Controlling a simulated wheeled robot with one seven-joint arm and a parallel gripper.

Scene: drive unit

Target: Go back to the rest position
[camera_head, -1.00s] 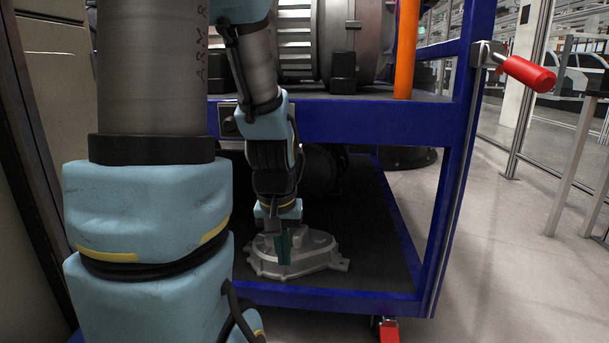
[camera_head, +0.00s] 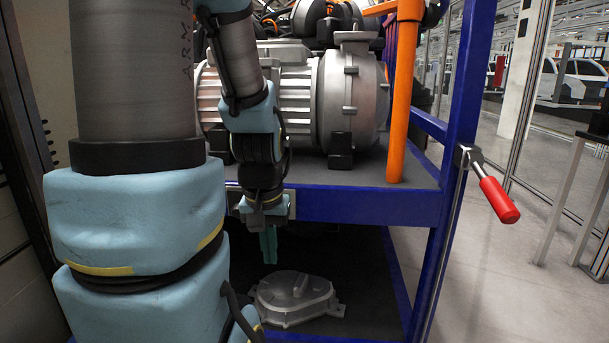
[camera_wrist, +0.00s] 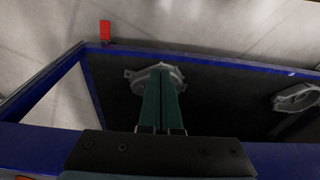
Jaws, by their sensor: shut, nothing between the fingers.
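My gripper (camera_head: 268,246) hangs in front of the blue cart, its green fingers pointing down, shut and empty. In the wrist view the two green fingers (camera_wrist: 163,103) lie side by side. A grey metal cover (camera_head: 293,298) rests on the dark lower shelf, below my gripper and apart from it. The cover also shows in the wrist view (camera_wrist: 140,84), partly hidden behind the fingers.
The blue cart (camera_head: 370,207) holds a silver motor (camera_head: 352,98) and an orange post (camera_head: 404,95) on its upper shelf. A red handle (camera_head: 499,200) sticks out at its right post. Another metal part (camera_wrist: 296,97) lies on the shelf. Bare floor (camera_head: 478,290) is at right.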

